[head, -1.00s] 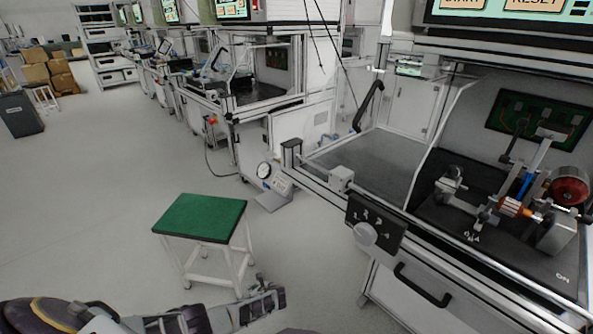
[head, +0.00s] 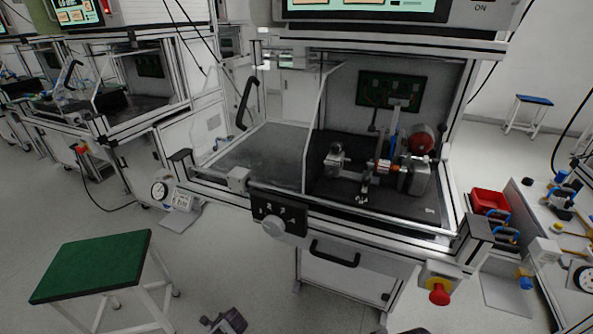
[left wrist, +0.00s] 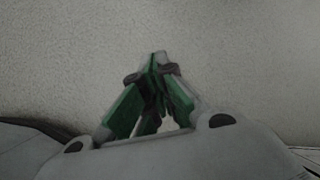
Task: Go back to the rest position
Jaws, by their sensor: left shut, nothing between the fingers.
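My left gripper (left wrist: 155,62) is in the left wrist view. Its green-sided fingers meet at the tips, with nothing between them. Only bare grey floor shows beyond the fingers there. In the head view a small dark part of my left gripper (head: 226,322) shows at the bottom edge, in front of the test bench and right of the green stool. My right gripper is in neither view.
A green-topped stool (head: 92,266) stands at the lower left. The test bench (head: 262,150) fills the middle, with a rotor rig (head: 383,166) inside and a red stop button (head: 439,293) at its front. A red bin (head: 490,202) sits at right.

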